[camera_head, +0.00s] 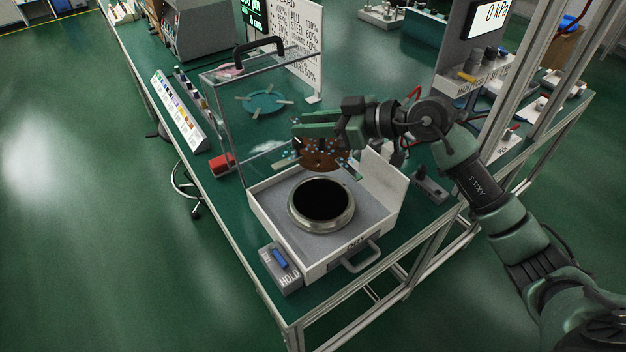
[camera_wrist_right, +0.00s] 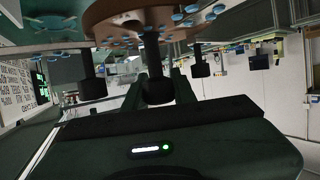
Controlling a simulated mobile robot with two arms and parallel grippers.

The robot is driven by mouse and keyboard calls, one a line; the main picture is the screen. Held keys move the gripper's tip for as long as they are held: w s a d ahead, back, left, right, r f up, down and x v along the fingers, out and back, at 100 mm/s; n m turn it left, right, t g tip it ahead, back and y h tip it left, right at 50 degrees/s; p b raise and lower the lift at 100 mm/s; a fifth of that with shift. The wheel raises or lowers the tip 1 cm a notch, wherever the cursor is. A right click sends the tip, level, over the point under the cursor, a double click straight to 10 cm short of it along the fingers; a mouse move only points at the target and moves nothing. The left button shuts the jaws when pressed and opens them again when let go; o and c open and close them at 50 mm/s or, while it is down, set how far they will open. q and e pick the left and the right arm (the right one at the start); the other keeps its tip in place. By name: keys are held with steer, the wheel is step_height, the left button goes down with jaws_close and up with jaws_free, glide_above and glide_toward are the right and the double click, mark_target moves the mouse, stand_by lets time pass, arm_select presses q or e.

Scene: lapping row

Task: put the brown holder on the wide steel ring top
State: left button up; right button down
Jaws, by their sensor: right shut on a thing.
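The brown holder (camera_head: 322,155) is a round disc with small pale blue pieces on it. My right gripper (camera_head: 318,138) is shut on it and holds it in the air above the back part of the white box. In the right wrist view the holder (camera_wrist_right: 165,18) fills the top, with dark knobs hanging below it. The wide steel ring (camera_head: 321,203) lies in the white box, with a dark round middle. The holder is apart from the ring, above and behind it in the picture. My left gripper is not in view.
The white box (camera_head: 267,213) has a handle at the front and a raised clear lid (camera_head: 225,115) behind. A teal disc (camera_head: 263,103) shows through the lid. A grey HOLD unit (camera_head: 281,270) stands front left, a red block (camera_head: 222,163) left. Metal posts (camera_head: 527,80) rise at right.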

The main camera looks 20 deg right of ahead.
step_height(320, 180, down, 14)
steer(key=shift+f+b, duration=0.15)
steer(key=shift+b, duration=0.55)
steer(key=shift+f, duration=0.1)
steer(key=shift+f, duration=0.25)
steer(key=shift+f+p, duration=0.3)
steer(key=shift+f, duration=0.05)
steer(key=c, duration=1.1)
jaws_free()
steer(key=shift+c, duration=0.2)
